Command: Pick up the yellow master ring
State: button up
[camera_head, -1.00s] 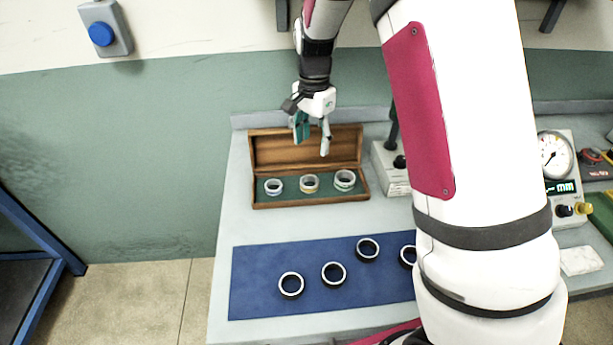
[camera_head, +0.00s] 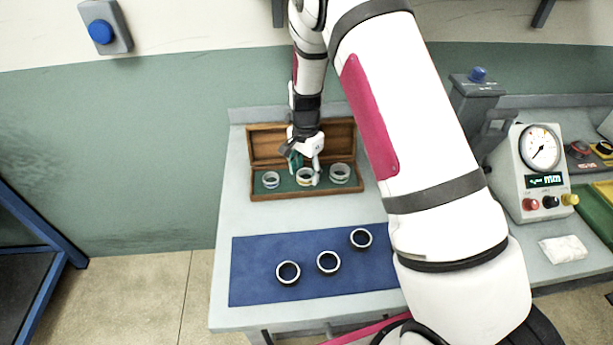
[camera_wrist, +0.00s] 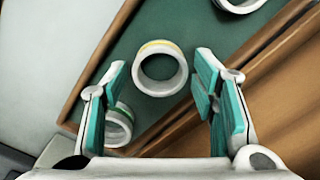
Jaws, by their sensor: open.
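The yellow master ring, pale with a thin yellow band, lies in the middle of the open wooden box (camera_head: 258,197) in the head view (camera_head: 304,183). The wrist view shows it near the centre (camera_wrist: 160,90). My gripper (camera_head: 305,168) is over the box at this ring, its fingers pointing down. In the wrist view my gripper (camera_wrist: 160,70) is open, with one teal-padded finger on each side of the yellow ring. I see gaps between ring and pads; how far the fingertips reach down beside it I cannot tell.
A green-banded ring (camera_wrist: 126,112) lies close to the left finger in the wrist view; another pale ring (camera_wrist: 240,7) is at the top edge. The box's raised lid stands behind. Several dark rings lie on the blue mat (camera_head: 255,250). A dial gauge (camera_head: 540,180) stands right.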

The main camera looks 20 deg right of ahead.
jog(key=shift+f, duration=0.35)
jog(key=shift+c, duration=0.3)
jog(key=c, duration=0.9)
jog(key=shift+c, duration=0.3)
jog(key=shift+r, duration=0.15)
